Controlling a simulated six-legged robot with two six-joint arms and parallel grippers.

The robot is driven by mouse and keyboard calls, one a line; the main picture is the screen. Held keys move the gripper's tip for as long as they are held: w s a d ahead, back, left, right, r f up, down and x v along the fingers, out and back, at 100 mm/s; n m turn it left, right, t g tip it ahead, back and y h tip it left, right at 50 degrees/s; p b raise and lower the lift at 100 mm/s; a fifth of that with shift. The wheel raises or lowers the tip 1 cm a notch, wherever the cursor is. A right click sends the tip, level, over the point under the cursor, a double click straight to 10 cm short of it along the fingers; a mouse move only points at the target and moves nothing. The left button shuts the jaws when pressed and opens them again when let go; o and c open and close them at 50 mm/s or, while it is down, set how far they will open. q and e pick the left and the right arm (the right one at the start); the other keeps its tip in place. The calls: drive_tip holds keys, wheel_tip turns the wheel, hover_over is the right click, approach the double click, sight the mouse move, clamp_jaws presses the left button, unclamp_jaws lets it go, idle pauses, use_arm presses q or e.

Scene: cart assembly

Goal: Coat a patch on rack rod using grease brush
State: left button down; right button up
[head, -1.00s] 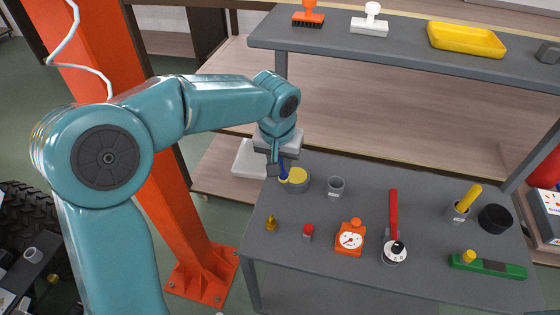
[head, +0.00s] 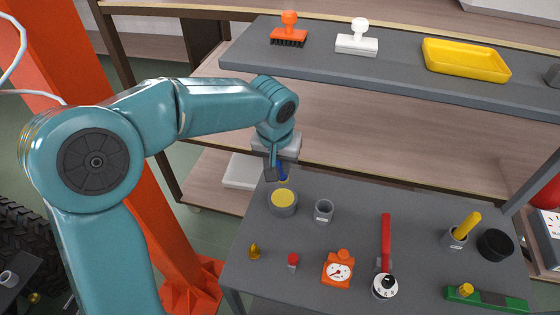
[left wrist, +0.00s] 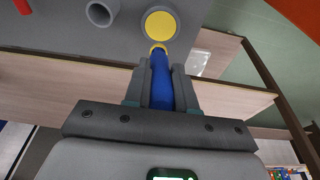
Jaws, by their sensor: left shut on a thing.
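My left gripper (head: 277,171) is shut on a blue-handled brush (head: 283,173). The round grey tin (head: 283,210) with yellow grease (head: 283,198) stands at the table's far left corner; the grease also shows in the left wrist view (left wrist: 160,24). In the head view the brush is just beyond the tin. I cannot tell if the tip touches it. No rack rod can be made out for certain. My right gripper is out of view.
On the grey table (head: 300,285) are a grey cup (head: 324,211), an orange dial gauge (head: 338,270), a red-handled tool (head: 386,245), a yellow-handled item in a cup (head: 464,230) and a green level-like bar (head: 485,299). A grey shelf (head: 400,78) spans above the table's back.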

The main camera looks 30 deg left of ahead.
use_arm(q)
drive_tip(key=shift+w+f, duration=0.1)
drive_tip(key=shift+f, duration=0.25)
drive_tip(key=shift+f+b, duration=0.7)
drive_tip(key=shift+b, duration=0.15)
drive_tip(key=shift+s+b+x, duration=0.2)
drive_tip(key=shift+b+x, duration=0.55)
drive_tip(key=shift+x, duration=0.2)
drive_tip(key=shift+s+b+x, duration=0.25)
drive_tip(key=shift+b+x, duration=0.45)
drive_tip(key=shift+x, duration=0.3)
drive_tip(key=shift+d+f, duration=0.1)
drive_tip(key=shift+s+f+b, duration=0.15)
drive_tip(key=shift+f+b, duration=0.5)
drive_tip(key=p+v, duration=0.1)
drive_tip(key=v, duration=0.1)
drive_tip(key=w+p+v, duration=0.1)
drive_tip(key=p+v, duration=0.3)
drive_tip(key=v, duration=0.1)
drive_tip(key=shift+w+r, duration=0.2)
drive_tip(key=shift+w, duration=0.15)
drive_tip(key=shift+f, duration=0.1)
